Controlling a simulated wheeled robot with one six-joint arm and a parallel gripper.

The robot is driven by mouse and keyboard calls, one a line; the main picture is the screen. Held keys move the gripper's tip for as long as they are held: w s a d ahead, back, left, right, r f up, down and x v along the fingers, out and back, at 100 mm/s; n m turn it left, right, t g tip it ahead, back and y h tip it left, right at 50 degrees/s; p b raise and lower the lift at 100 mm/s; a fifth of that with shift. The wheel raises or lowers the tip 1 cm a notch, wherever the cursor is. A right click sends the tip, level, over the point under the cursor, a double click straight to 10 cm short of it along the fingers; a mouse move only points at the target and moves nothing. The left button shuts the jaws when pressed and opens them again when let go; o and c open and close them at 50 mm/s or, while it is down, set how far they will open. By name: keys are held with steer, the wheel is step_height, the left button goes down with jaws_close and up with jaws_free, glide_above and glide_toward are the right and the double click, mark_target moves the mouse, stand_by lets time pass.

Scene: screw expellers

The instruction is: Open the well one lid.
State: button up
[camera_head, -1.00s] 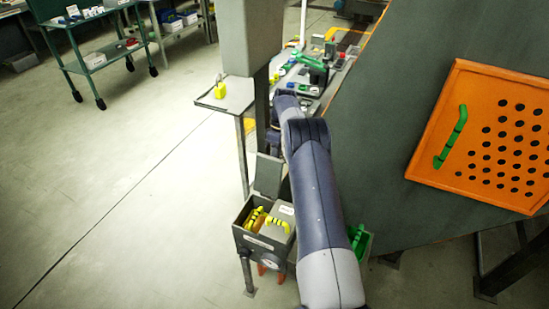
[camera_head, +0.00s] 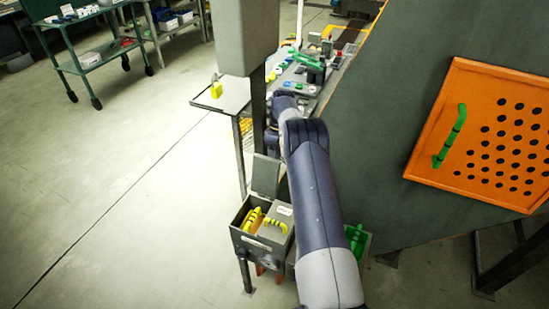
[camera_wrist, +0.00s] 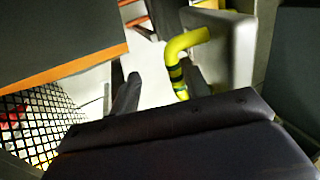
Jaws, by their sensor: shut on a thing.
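A grey metal box (camera_head: 243,238) stands on legs at the lower middle of the head view. A dark grey lid (camera_head: 265,174) stands upright at its back, and yellow things lie in its open left compartment. A grey lid (camera_head: 281,211) with a yellow-and-black handle covers the right side. I cannot tell which is well one. In the wrist view my gripper (camera_wrist: 160,95) is shut on a yellow handle (camera_wrist: 186,42) with dark bands, fixed to a pale grey panel (camera_wrist: 242,45). The dark wrist body hides the lower part of the grip. In the head view my arm hides the gripper.
A large grey-green machine wall with an orange perforated panel (camera_head: 483,140) fills the right. A green bin (camera_head: 357,240) sits beside my arm. A small shelf with a yellow padlock (camera_head: 216,88) is behind the box. The floor at left is open.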

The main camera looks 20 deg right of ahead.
steer(key=v, duration=0.7)
steer(key=shift+r, duration=0.2)
steer(key=shift+f, duration=0.1)
steer(key=shift+x, duration=2.05)
steer(key=shift+w, duration=0.1)
